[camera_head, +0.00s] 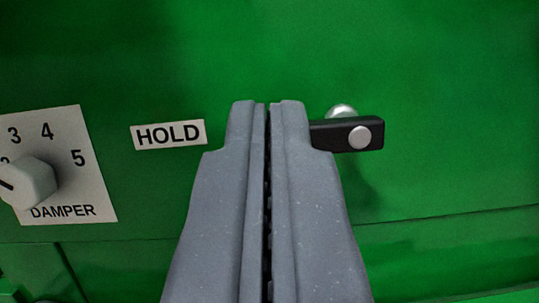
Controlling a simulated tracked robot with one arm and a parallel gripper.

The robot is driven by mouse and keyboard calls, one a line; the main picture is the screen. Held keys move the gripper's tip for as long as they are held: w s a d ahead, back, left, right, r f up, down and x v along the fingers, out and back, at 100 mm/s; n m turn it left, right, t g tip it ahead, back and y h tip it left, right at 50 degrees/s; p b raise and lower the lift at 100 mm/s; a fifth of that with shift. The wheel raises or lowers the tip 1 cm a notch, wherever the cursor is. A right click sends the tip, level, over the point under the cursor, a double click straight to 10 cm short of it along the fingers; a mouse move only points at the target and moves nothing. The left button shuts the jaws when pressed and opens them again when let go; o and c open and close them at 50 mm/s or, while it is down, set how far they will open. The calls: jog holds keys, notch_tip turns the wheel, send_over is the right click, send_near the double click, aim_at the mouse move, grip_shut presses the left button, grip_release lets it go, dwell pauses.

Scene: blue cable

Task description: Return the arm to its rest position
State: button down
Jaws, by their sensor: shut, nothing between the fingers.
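My gripper (267,106) shows in the lower middle of the head view, its two grey fingers together with nothing between them. Its tips point at a green panel (430,60). A black lever (333,135) with a silver round pin stands out from the panel just right of the fingertips. The lever's left end is hidden behind the right finger, and I cannot tell whether they touch.
A white HOLD label (168,135) is on the panel left of the fingers. At the far left is a white DAMPER plate (92,185) with a pale knob (32,182). A seam crosses the panel low down. The panel's upper part is bare.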

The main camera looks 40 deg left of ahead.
jog(key=shift+s+d+f, duration=0.15)
jog(key=shift+s+d, duration=0.2)
jog(key=shift+s, duration=0.15)
